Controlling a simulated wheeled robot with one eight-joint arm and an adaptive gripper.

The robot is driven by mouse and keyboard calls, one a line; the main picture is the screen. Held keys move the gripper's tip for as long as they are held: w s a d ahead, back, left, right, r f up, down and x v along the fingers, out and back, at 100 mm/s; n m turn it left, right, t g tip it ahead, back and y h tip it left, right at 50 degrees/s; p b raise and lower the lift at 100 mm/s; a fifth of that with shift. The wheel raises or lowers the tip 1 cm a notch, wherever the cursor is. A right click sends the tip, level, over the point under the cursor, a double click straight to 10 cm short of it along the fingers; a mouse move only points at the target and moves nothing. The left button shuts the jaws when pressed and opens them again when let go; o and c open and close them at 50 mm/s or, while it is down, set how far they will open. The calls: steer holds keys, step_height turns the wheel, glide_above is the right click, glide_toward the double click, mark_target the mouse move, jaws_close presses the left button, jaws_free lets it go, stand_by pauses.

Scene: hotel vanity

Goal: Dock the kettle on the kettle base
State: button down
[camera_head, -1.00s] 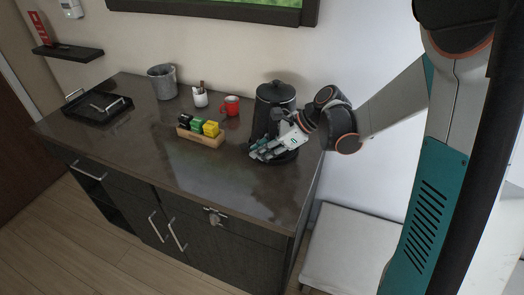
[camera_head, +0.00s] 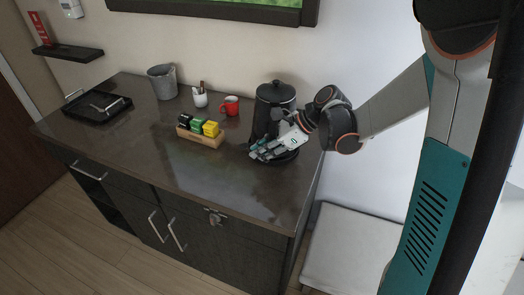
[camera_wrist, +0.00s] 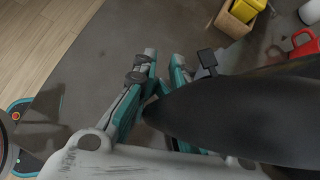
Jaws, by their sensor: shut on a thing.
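The black kettle (camera_head: 273,100) stands upright at the right end of the dark counter, with its lid on. In the wrist view its large dark body (camera_wrist: 240,110) fills the right side. My gripper (camera_head: 264,151) is at the kettle's front side, low down, and is shut on it; its fingers (camera_wrist: 150,95) also show in the wrist view. The kettle base (camera_head: 285,157) shows as a dark round edge under the kettle. My gripper and the kettle hide much of it, and I cannot tell whether the kettle is seated on it.
A wooden box of coloured packets (camera_head: 202,138), a red mug (camera_head: 231,106), a white cup (camera_head: 200,98) and a grey bin (camera_head: 162,82) stand left of the kettle. A black tray (camera_head: 97,108) lies at the far left. The counter's front middle is clear.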

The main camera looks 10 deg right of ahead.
mark_target(274, 125)
steer(key=shift+f+b, duration=0.5)
steer(key=shift+f, duration=0.05)
steer(key=c, duration=1.8)
jaws_free()
steer(key=p+v, duration=0.5)
steer(key=v, duration=0.6)
